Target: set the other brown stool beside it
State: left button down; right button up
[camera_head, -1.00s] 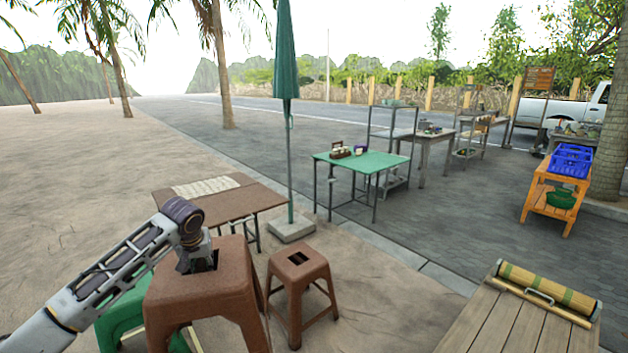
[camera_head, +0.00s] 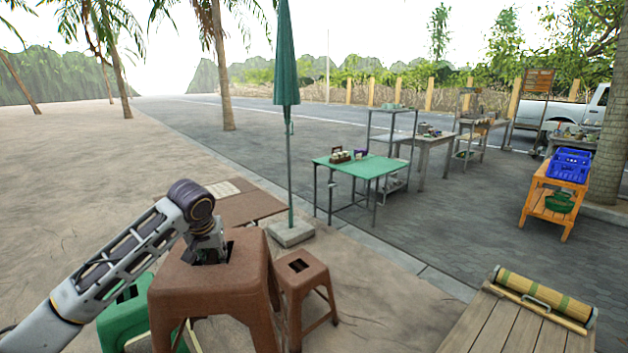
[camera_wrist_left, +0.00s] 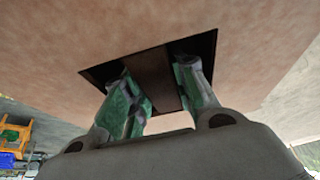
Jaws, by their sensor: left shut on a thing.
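My left gripper (camera_head: 208,254) is shut on a brown stool (camera_head: 238,285) at its seat, with the fingertips down in the seat's square hole. The left wrist view shows the two fingers (camera_wrist_left: 160,90) inside that hole, on either side of a brown strip, and the stool's seat (camera_wrist_left: 190,45) close up. The held stool looks large and near in the head view, and its feet are out of the picture. A second brown stool (camera_head: 303,270) stands upright on the sand just right of it, partly covered by it. My right gripper does not show.
A green stool (camera_head: 125,312) is behind my left arm. A low brown table (camera_head: 240,207) and the umbrella's base (camera_head: 290,233) stand beyond the stools. A slatted wooden table (camera_head: 500,325) with a bamboo roll is at the lower right. Open sand lies right of the second stool.

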pick_arm(q)
jog(key=s+d+r+m+p, duration=0.1)
jog(key=s+d+r+p, duration=0.1)
jog(key=r, duration=0.3)
jog(key=s+d+r+p, duration=0.2)
jog(key=d+r+p, duration=0.1)
jog(key=r, duration=0.3)
jog(key=shift+s+r+m+h, duration=0.25)
jog(key=shift+s+m+h, duration=0.05)
jog(key=shift+s+m, duration=0.1)
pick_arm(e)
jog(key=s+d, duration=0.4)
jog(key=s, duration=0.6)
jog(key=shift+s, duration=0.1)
pick_arm(q)
jog(key=shift+f+p, duration=0.1)
jog(key=shift+p, duration=0.25)
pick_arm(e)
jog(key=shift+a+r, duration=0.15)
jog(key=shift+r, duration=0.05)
